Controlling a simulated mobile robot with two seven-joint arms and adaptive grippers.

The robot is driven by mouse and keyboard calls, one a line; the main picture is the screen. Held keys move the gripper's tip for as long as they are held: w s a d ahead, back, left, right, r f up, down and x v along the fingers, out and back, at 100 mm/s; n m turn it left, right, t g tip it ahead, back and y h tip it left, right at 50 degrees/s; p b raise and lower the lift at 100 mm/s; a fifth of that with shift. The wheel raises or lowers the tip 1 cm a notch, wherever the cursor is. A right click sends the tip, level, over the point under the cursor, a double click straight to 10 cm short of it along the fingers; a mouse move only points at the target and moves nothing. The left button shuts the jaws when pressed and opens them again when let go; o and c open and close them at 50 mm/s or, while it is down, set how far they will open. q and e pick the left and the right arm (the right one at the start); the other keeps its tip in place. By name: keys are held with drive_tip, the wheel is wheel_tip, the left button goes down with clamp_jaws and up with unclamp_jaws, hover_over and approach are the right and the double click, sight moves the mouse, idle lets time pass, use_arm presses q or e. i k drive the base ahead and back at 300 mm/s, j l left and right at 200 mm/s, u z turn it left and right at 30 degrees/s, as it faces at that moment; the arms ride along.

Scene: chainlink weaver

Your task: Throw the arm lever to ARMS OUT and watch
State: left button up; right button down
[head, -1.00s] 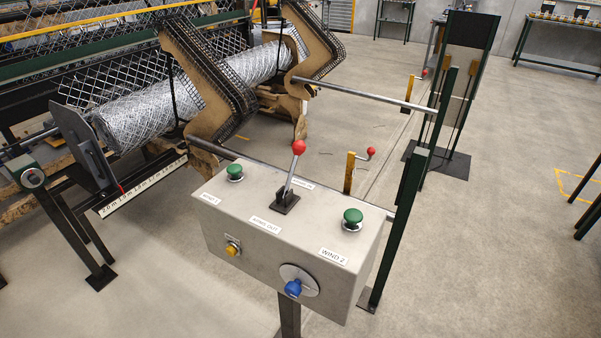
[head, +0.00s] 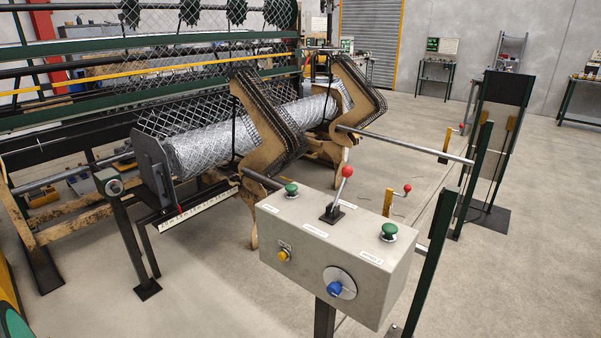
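The arm lever (head: 342,187) is a metal rod with a red ball knob, rising from a black base plate on top of the grey control box (head: 340,252). It leans slightly to the right and away from me. A white label (head: 314,230) lies in front of its base; the print is too small to read now. Two tan swing arms (head: 262,112) with rows of dark teeth stand behind the box, beside the silver mesh roll (head: 205,147). Neither of my grippers shows in the head view.
Green mushroom buttons (head: 389,231) flank the lever, and a blue knob (head: 334,288) and a yellow button (head: 283,255) sit on the box front. A green post (head: 436,250) stands close right. Open concrete floor (head: 530,220) lies farther right.

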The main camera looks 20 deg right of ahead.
sight(347, 172)
drive_tip(key=i+l+u, duration=0.1)
drive_tip(key=l+u, duration=0.5)
drive_tip(key=i+l, duration=0.1)
drive_tip(key=l, duration=2.25)
drive_tip(key=i, duration=0.05)
